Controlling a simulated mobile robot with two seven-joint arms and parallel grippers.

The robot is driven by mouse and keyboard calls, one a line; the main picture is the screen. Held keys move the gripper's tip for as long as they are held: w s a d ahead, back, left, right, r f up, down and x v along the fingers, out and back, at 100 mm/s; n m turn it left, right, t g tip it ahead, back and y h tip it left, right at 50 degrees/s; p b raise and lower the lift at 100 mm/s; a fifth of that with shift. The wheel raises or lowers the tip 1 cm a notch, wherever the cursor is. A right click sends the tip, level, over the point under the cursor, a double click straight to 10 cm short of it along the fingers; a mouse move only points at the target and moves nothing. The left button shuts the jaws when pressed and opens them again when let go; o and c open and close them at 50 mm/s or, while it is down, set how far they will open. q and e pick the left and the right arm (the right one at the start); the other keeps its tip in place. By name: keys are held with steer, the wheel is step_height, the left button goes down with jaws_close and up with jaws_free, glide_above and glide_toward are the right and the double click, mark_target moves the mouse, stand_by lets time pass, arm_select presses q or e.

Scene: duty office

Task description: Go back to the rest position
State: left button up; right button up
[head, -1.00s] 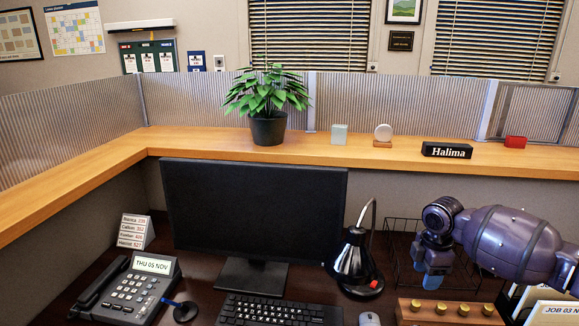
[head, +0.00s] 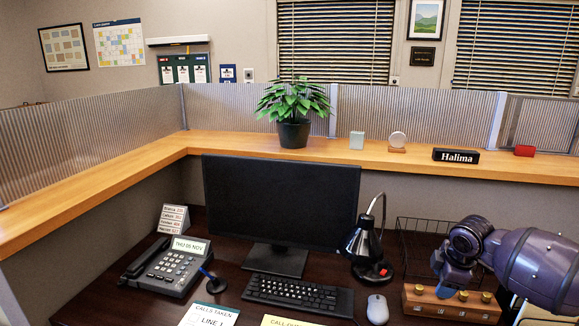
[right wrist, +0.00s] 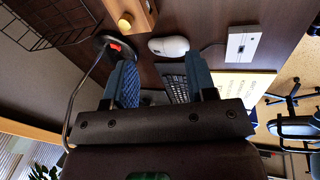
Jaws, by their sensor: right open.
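My right gripper (head: 452,280) is at the right of the head view, above the desk near the wooden block with brass knobs (head: 418,300). In the right wrist view its two blue fingers (right wrist: 161,82) stand apart with nothing between them, above the desk. My left gripper is not in view.
A desk lamp (head: 362,245), a wire basket (head: 408,235) and a white mouse (head: 377,309) are close to my right gripper. The monitor (head: 275,205), keyboard (head: 300,295) and phone (head: 168,268) lie further left. A wooden ledge (head: 330,149) runs behind, holding a plant (head: 293,135).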

steer(key=w+a+r+m+t+y, duration=0.15)
steer(key=a+t+y, duration=0.25)
steer(key=a+t, duration=0.55)
steer(key=s+a+f+m+y, duration=0.1)
steer(key=s+a+f+m, duration=0.2)
steer(key=s+a, duration=0.25)
steer(key=s+d+f+m+h, duration=0.1)
steer(key=s+d+f+m, duration=0.1)
steer(key=s+f, duration=0.4)
steer(key=s+d+f+m+g+h, duration=0.1)
steer(key=s+f, duration=0.5)
steer(key=s, duration=0.8)
steer(key=s+d+f+m+h, duration=0.2)
steer(key=s+f+m, duration=0.3)
steer(key=s, duration=0.6)
steer(key=shift+d+f+m+h, duration=0.35)
steer(key=shift+f+h, duration=0.25)
steer(key=shift+f, duration=0.25)
steer(key=shift+w+g, duration=0.1)
steer(key=shift+g, duration=0.15)
steer(key=shift+a, duration=0.1)
